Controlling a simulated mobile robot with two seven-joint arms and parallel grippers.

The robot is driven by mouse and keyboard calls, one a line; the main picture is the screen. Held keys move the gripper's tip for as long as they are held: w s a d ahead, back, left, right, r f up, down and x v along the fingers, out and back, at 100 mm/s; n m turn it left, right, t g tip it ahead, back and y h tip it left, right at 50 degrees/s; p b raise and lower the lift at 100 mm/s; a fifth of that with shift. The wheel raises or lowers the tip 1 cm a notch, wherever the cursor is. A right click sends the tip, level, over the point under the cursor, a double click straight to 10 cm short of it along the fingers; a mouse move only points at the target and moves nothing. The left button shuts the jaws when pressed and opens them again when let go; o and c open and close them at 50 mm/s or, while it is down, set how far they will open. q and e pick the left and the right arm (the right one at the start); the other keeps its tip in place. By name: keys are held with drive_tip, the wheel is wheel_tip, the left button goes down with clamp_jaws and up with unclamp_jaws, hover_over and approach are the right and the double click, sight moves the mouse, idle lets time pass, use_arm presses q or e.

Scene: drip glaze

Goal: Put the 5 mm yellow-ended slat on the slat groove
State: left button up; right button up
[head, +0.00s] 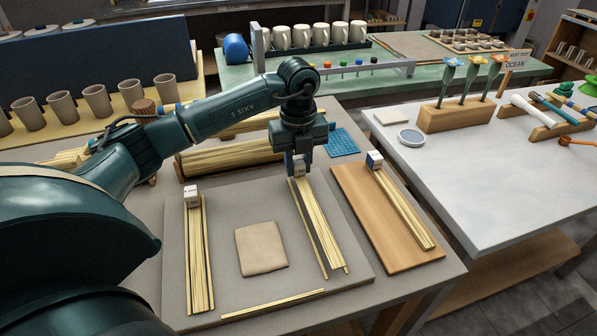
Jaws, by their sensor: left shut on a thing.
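My left gripper (299,172) points down at the far end of the middle bundle of pale yellow slats (322,232). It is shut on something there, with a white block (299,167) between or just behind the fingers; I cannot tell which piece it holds. A dark strip (311,236) runs along that bundle's left side. Another slat bundle (199,258) with a white block (191,196) lies to the left. A single slat (273,304) lies along the near edge of the grey board (240,207). Yellow ends and the slat groove cannot be made out. My right gripper is out of view.
A beige clay slab (261,249) lies between the bundles. A blue grid mat (342,142) and a longer slat stack (230,155) lie behind.

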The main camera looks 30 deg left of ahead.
use_arm(q)
wheel_tip(320, 180, down, 2)
drive_tip(key=shift+f, duration=0.2)
drive_tip(key=shift+f, duration=0.2)
drive_tip(key=o, duration=1)
